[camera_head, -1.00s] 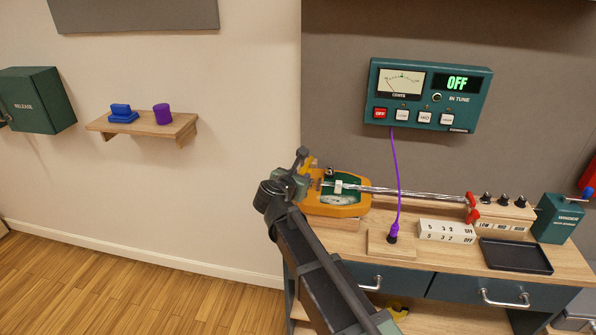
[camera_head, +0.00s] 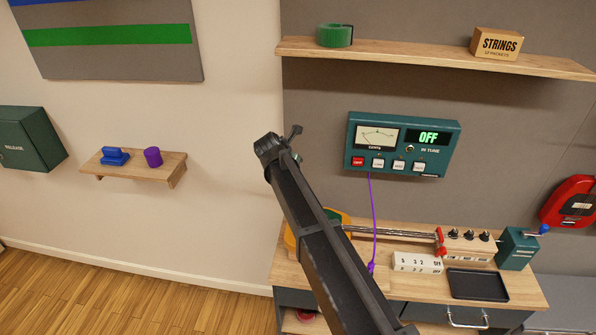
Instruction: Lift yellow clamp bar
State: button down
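The yellow-orange body (camera_head: 290,237) of the stringed instrument lies on the bench, mostly hidden behind my dark arm. Only its left edge and a bit of its top show. A metallic neck or string bundle runs from it to the right, to a red clamp-like part (camera_head: 440,241). I cannot pick out the yellow clamp bar; it may be behind my arm. The end of my arm, with my gripper (camera_head: 291,138), is raised above the instrument and in front of the grey wall. Its fingers cannot be made out, so I cannot tell whether it is open or holds anything.
A teal tuner (camera_head: 403,146) reading OFF hangs on the wall, with a purple cable (camera_head: 372,215) hanging down. A black tray (camera_head: 477,284) and a teal winder box (camera_head: 517,248) are on the bench at right. A wooden shelf (camera_head: 430,62) crosses above.

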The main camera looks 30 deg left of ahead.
jog(key=shift+w+a+r, duration=0.15)
jog(key=shift+w+r, duration=0.05)
jog(key=shift+w, duration=0.15)
jog(key=c, duration=0.8)
grip_release()
jog(key=p+v, duration=0.8)
jog(key=v, duration=0.2)
jog(key=shift+s+r+p, duration=0.25)
jog(key=shift+p, duration=0.15)
